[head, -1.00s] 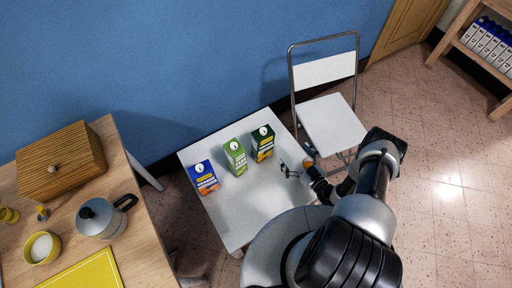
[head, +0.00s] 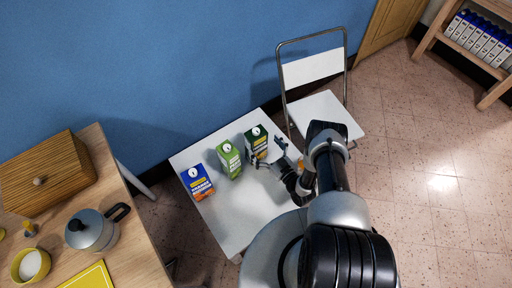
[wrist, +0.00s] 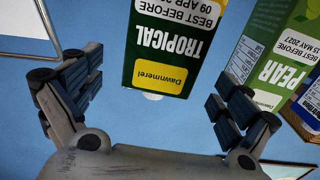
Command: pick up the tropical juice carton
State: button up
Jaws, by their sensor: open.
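The tropical juice carton (head: 255,139) is dark green and stands upright on the white table, the rightmost of three cartons. In the wrist view the carton (wrist: 168,45) appears upside down, with "TROPICAL" and a yellow label readable. My gripper (head: 268,160) is open at the carton's front right in the head view. In the wrist view my gripper (wrist: 158,82) has its fingers spread, with the carton between them in the picture and gaps on both sides. I cannot tell how deep the carton is between the fingers.
A light green pear carton (head: 229,160) stands just left of it, and a blue and orange carton (head: 197,183) farther left. The pear carton (wrist: 272,70) appears close to the right finger in the wrist view. The white table (head: 232,218) is clear in front. A folding chair (head: 318,105) stands behind right.

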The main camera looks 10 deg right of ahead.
aim_at(260, 143)
jog(key=x, duration=0.1)
jog(key=b+x, duration=0.1)
jog(key=x, duration=0.1)
jog(key=b+x, duration=0.1)
jog(key=x, duration=0.1)
jog(key=shift+a+f, duration=0.1)
jog(key=shift+f, duration=0.2)
jog(key=shift+w+a+r, duration=0.1)
jog(key=shift+w, duration=0.25)
jog(key=shift+c, duration=0.6)
jog(key=c, duration=1.9)
jog(key=shift+c, duration=0.2)
jog(key=shift+r, duration=0.15)
